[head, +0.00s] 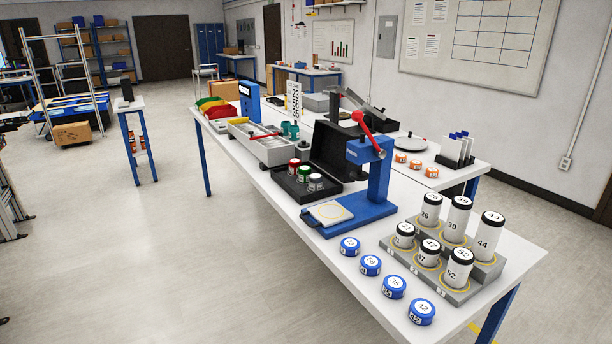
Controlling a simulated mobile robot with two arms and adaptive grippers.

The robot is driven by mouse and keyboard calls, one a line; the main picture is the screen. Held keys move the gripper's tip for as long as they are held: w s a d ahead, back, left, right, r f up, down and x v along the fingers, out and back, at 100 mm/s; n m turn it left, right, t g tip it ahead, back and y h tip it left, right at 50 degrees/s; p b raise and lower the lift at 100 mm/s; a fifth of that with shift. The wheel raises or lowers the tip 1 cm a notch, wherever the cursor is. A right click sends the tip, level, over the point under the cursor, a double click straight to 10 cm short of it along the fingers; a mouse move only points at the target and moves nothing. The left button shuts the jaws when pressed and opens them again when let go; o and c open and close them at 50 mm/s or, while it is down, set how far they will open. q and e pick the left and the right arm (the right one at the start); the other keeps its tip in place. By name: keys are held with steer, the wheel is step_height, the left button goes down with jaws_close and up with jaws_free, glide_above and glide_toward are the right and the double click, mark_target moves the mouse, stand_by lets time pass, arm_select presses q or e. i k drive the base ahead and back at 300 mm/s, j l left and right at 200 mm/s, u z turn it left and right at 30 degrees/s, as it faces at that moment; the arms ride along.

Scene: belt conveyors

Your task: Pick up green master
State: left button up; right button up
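A small green-topped cylinder (304,174), which looks like the green master, stands upright in an open black case (291,189) on the long white table. It is between a red-topped cylinder (294,167) and a dark-topped cylinder (316,182), close to both. The case's raised lid (334,150) is behind them. Neither of my grippers is in the head view.
A blue press (375,185) with a red lever stands just right of the case. A grey stepped rack (471,287) of white numbered cylinders and several blue pucks (371,265) are at the near end.

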mark_target(304, 171)
steer(key=z, duration=0.35)
steer(key=i+j+z, duration=0.5)
steer(key=j, duration=0.15)
steer(key=j+z, duration=0.3)
steer(key=i+j, duration=0.05)
